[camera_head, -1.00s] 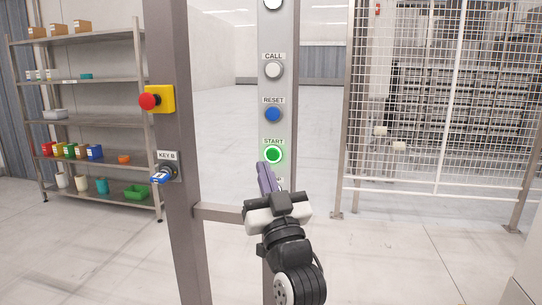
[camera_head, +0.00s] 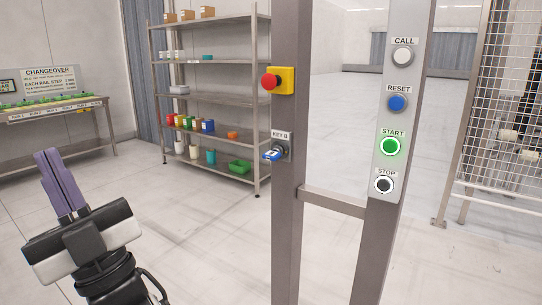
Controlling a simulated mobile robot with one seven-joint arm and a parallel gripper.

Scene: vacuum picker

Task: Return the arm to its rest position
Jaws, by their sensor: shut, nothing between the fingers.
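My gripper (camera_head: 50,155) is at the lower left of the head view, with its purple fingers pointing up and together. It is shut and empty, over open floor and apart from everything around it. The control panel (camera_head: 402,170) on the right-hand post carries a white CALL button (camera_head: 403,56), a blue RESET button (camera_head: 397,102), a green lit START button (camera_head: 390,146) and a black STOP button (camera_head: 384,185). The gripper is well left of the panel. Most of my arm is out of the picture.
A grey post (camera_head: 290,210) bears a red emergency button (camera_head: 270,81) and a blue key (camera_head: 272,155) at KEY B. A shelf rack (camera_head: 205,98) stands behind. A workbench (camera_head: 60,112) with a CHANGEOVER sign (camera_head: 51,80) is at far left. A mesh fence (camera_head: 500,120) is at right.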

